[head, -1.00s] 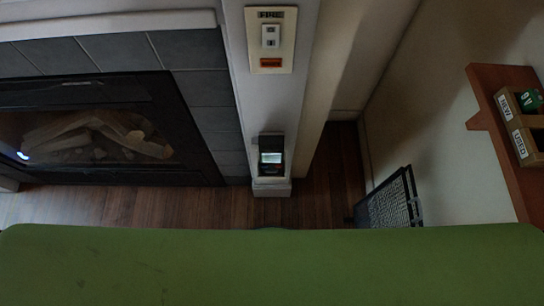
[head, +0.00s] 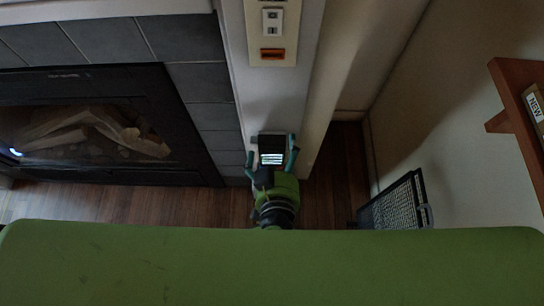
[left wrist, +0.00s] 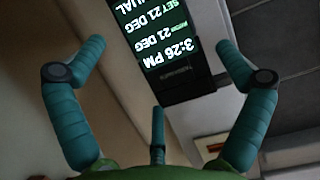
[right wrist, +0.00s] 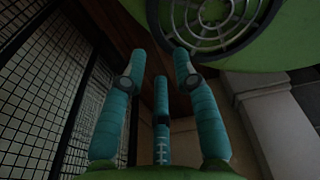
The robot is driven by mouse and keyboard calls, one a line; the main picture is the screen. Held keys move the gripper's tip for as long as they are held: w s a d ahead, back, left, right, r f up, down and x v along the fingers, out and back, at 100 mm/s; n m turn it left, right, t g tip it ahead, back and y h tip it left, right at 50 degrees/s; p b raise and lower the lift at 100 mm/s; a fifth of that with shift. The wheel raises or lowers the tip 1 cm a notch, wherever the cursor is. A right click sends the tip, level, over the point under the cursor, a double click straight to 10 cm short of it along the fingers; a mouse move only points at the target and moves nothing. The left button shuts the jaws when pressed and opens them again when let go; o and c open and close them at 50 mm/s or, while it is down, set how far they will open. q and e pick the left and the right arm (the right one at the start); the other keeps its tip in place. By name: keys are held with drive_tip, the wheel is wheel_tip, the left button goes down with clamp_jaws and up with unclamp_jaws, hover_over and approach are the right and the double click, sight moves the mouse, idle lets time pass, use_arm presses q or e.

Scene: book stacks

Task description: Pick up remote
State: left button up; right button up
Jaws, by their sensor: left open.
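The remote (head: 271,143) is a small black device with a lit screen, at the white wall post in the head view. In the left wrist view the remote (left wrist: 165,45) shows a time and temperatures, and its top is cut off. My left gripper (head: 271,152) is open, with its teal fingers on either side of the remote. In the left wrist view no finger visibly closes on it. My right gripper (right wrist: 159,52) shows only in the right wrist view; its fingertips are apart with nothing between them.
A dark fireplace (head: 95,130) is at the left. A wall plate with an orange switch (head: 272,54) is above the remote. A black mesh rack (head: 396,203) stands on the wooden floor at the right. A reddish shelf (head: 520,110) is at the right edge.

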use_arm(q)
drive_tip(key=x, duration=0.3)
drive_tip(key=c, duration=1.6)
use_arm(e)
drive_tip(key=shift+s+a+r, duration=0.15)
drive_tip(key=shift+s+a, duration=0.3)
drive_tip(key=shift+s, duration=0.25)
